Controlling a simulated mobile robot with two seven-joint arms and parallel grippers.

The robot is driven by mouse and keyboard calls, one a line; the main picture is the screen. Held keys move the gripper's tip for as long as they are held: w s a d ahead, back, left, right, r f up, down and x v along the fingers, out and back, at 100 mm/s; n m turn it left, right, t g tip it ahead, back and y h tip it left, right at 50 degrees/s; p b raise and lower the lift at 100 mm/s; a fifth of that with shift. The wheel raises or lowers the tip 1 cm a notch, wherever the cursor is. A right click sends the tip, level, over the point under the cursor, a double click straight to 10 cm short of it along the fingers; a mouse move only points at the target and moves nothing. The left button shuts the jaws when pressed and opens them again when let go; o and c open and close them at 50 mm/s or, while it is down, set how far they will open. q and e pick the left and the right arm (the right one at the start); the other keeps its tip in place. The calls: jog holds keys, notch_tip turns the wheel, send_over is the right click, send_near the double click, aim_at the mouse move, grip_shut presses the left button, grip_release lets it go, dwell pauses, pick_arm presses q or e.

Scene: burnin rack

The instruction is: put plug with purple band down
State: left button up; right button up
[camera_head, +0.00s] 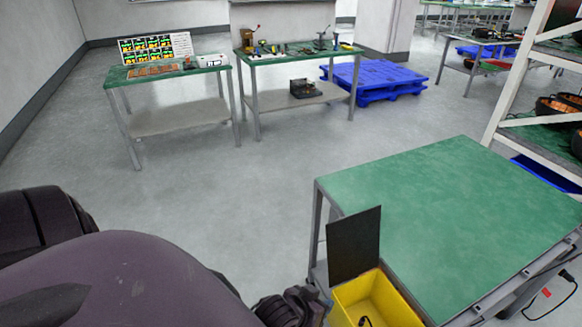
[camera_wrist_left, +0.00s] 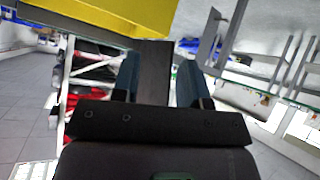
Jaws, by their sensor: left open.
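I cannot make out a plug with a purple band in either view. A yellow bin (camera_head: 345,297) sits by the near left corner of the green-topped table, with a small dark object (camera_head: 365,321) inside that is too small to identify. My left gripper (camera_head: 300,303) is low, just left of the bin. In the left wrist view its two fingers (camera_wrist_left: 158,78) are apart and nothing is visibly held. The yellow bin also shows at the top of that view (camera_wrist_left: 95,14). My right gripper is not in view.
A dark upright panel (camera_head: 354,244) stands at the bin's back. The green table top (camera_head: 450,205) is bare. A cable with a red tag (camera_head: 547,292) hangs at the right. Two workbenches and a blue pallet (camera_head: 375,80) stand farther back; the floor between is clear.

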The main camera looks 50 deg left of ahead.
pick_arm(q)
jog(key=s+a+m+t, duration=0.1)
jog(key=s+a+m, duration=0.1)
jog(key=s, duration=0.4)
jog(key=shift+s+a+f+m+t+y, duration=0.15)
jog(key=shift+s+a+m+t+y, duration=0.15)
jog(key=shift+s, duration=0.1)
jog(key=shift+d, duration=0.1)
